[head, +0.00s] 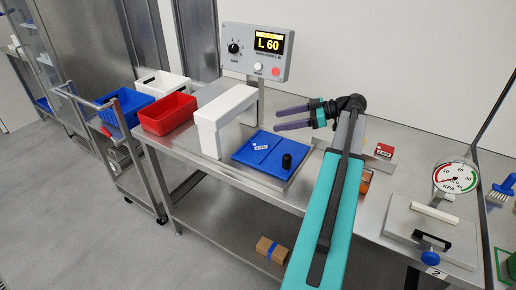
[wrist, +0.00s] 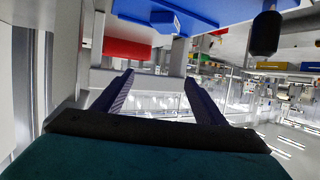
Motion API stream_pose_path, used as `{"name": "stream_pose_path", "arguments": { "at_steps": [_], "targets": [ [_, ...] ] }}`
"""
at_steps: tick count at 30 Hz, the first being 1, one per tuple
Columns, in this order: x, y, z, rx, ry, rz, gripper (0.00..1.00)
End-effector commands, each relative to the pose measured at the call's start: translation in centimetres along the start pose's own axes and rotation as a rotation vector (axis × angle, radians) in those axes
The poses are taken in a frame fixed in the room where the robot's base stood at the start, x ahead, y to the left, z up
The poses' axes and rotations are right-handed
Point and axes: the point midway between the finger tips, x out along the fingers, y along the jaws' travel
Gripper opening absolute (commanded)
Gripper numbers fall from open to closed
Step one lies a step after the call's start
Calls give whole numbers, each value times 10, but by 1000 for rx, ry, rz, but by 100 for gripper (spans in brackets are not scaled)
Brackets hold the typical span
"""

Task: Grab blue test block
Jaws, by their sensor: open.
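The blue test block appears to be the small labelled blue piece (head: 261,147) lying on the blue tray (head: 246,158) in the head view; blue on blue makes its outline hard to see. In the wrist view a small blue block (wrist: 168,21) shows at the top against the blue tray (wrist: 135,8). My gripper (head: 278,117) is open and empty, above the tray's far side and pointing left toward the white arch. Its two dark fingers (wrist: 160,77) are spread apart in the wrist view, with the block clear of them.
A black knob-like piece (head: 287,161) stands on the tray's right part. A white arch (head: 208,135) stands left of the tray, with a red bin (head: 167,122) beyond. The control box (head: 254,51) reads L 60. A pressure gauge (head: 455,178) stands at right.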

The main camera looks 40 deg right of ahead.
Motion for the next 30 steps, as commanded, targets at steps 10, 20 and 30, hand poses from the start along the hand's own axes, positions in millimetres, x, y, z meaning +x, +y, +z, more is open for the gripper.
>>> {"name": "stream_pose_path", "arguments": {
  "at_steps": [10,20,30],
  "targets": [
    [-18,3,7,-5,35,21,65],
    [-20,4,14,-2,34,26,65],
    [-10,4,45,1,34,26,65]
  ]
}}
